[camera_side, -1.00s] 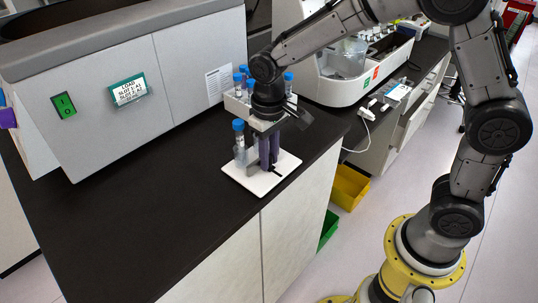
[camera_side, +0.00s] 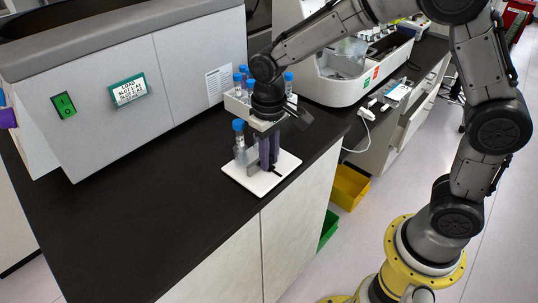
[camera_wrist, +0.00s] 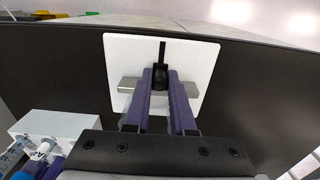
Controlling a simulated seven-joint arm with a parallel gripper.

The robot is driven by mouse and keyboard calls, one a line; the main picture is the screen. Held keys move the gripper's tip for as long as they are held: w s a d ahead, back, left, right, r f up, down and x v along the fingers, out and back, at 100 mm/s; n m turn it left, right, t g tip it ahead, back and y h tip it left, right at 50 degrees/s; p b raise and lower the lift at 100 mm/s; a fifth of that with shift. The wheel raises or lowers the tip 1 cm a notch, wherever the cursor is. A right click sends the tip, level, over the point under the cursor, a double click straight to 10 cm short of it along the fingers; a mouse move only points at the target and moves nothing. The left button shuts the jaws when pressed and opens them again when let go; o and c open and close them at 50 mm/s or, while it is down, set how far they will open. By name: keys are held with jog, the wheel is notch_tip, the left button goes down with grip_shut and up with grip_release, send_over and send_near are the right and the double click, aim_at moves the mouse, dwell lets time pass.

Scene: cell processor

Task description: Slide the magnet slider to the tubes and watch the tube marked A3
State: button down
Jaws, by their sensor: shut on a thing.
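My gripper (camera_side: 268,165) points down over a white plate (camera_side: 285,159) near the bench's front edge. Its purple fingers are shut on the black knob of the magnet slider (camera_wrist: 160,75). In the wrist view a grey metal bar (camera_wrist: 190,89) extends on both sides of the fingers, and a dark slot runs from the knob across the plate (camera_wrist: 120,50). A clear tube with a blue cap (camera_side: 238,125) stands upright at the plate's left side, beside the fingers. Any tube behind it is hard to make out. The A3 mark is not readable on it.
A white rack (camera_side: 234,106) with several blue-capped tubes stands behind my gripper; it also shows in the wrist view (camera_wrist: 60,125). A grey machine (camera_side: 115,110) with a green switch and a LOAD label stands at left. The black bench top (camera_side: 150,200) in front is clear.

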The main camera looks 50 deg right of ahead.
jog(key=shift+w, duration=0.1)
jog(key=shift+w, duration=0.5)
jog(key=c, duration=0.8)
grip_release()
jog(key=shift+o, duration=0.2)
jog(key=shift+r, duration=0.15)
notch_tip(320, 180, up, 14)
jog(key=shift+f, duration=0.2)
